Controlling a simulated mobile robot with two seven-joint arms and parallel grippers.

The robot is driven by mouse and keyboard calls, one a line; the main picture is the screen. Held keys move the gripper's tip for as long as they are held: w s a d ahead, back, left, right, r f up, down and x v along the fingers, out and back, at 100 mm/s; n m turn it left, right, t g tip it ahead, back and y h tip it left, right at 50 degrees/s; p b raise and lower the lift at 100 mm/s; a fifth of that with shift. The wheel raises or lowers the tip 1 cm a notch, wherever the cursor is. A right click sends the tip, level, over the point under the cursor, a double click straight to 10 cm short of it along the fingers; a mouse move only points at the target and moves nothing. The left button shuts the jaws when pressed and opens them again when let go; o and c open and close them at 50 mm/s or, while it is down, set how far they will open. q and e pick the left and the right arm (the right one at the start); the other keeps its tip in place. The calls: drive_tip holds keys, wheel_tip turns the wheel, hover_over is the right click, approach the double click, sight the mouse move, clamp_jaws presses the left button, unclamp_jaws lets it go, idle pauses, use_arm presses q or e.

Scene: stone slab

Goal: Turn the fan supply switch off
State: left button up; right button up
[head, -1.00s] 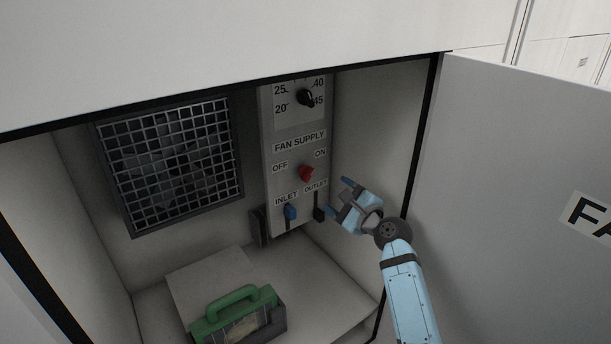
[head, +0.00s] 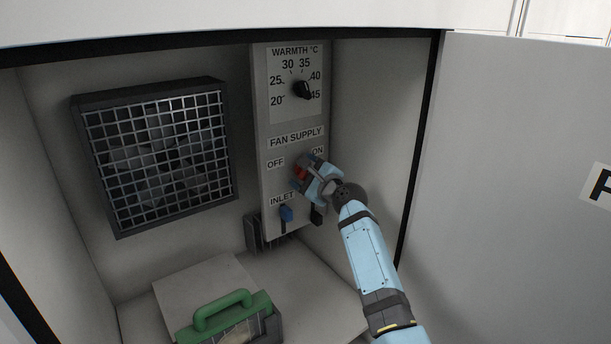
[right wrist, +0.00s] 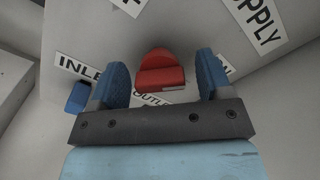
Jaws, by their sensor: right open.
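The red fan supply switch (head: 300,172) is on the grey control panel (head: 262,225), under the FAN SUPPLY label and between the OFF and ON labels. My right gripper (head: 306,170) is at the switch and partly covers it in the head view. In the right wrist view the red switch (right wrist: 161,74) lies between the two blue fingertips of my right gripper (right wrist: 166,82). The fingers are open, with a visible gap on each side of the switch. Which label the switch points to is hard to tell. My left gripper is not in view.
A black warmth dial (head: 301,89) is higher on the panel. A blue inlet lever (head: 286,213) and a dark outlet lever (head: 317,215) are below the switch. A fan grille (head: 160,160) is at left, a green-handled object (head: 230,312) below. The open door (head: 520,180) stands at right.

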drive_tip(key=shift+c, duration=0.2)
drive_tip(key=c, duration=0.9)
